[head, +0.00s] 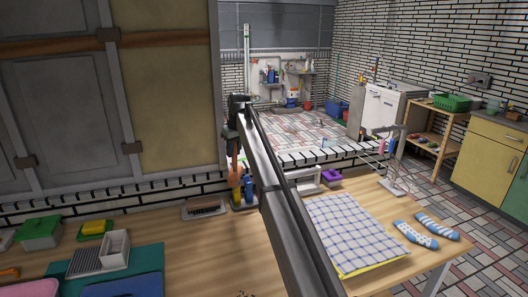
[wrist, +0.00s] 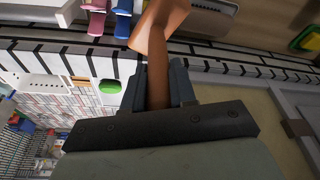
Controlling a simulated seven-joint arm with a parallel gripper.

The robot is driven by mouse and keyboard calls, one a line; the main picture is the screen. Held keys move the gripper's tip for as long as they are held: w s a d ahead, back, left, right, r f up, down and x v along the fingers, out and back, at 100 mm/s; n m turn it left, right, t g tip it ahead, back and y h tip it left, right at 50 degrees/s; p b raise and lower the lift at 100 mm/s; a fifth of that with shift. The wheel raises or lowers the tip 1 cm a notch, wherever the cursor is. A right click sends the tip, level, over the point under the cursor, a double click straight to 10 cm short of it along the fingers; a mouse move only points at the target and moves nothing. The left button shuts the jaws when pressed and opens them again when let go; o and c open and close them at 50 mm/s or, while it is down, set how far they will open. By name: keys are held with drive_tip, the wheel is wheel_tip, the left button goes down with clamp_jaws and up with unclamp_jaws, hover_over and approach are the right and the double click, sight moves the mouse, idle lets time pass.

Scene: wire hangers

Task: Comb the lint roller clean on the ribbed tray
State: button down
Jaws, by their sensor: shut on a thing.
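In the wrist view, my gripper (wrist: 157,82) is shut on the brown handle of a tool (wrist: 158,28), which widens into a block at its far end. I cannot tell from its shape whether this is the lint roller. A small grey tray with a dark brown ribbed middle (head: 204,208) lies at the table's back edge. A grey ribbed piece (head: 83,262) lies on the teal mat at the left. I cannot tell which is the task's ribbed tray.
A white bin (head: 116,248) stands beside the grey ribbed piece. A checked cloth (head: 350,228), blue socks (head: 415,235) and a wire rack (head: 392,165) are on the right.

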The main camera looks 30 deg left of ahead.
drive_tip(key=s+a+f+n, duration=0.2)
drive_tip(key=s+a+n, duration=0.1)
drive_tip(key=s+a, duration=1.85)
drive_tip(key=s+a+f+n, duration=0.1)
drive_tip(key=s+a, duration=0.3)
drive_tip(key=s, duration=0.6)
drive_tip(key=s+a+f+g, duration=0.1)
drive_tip(key=s+a, duration=0.3)
drive_tip(key=s, duration=0.7)
drive_tip(key=s+a+f+n, duration=0.1)
drive_tip(key=s+a, duration=0.3)
drive_tip(key=s, duration=0.6)
drive_tip(key=d+x, duration=0.1)
drive_tip(key=x, duration=0.4)
drive_tip(key=shift+d+f, duration=0.3)
drive_tip(key=shift+f, duration=0.25)
drive_tip(key=shift+s+f, duration=0.15)
drive_tip(key=shift+f, duration=0.4)
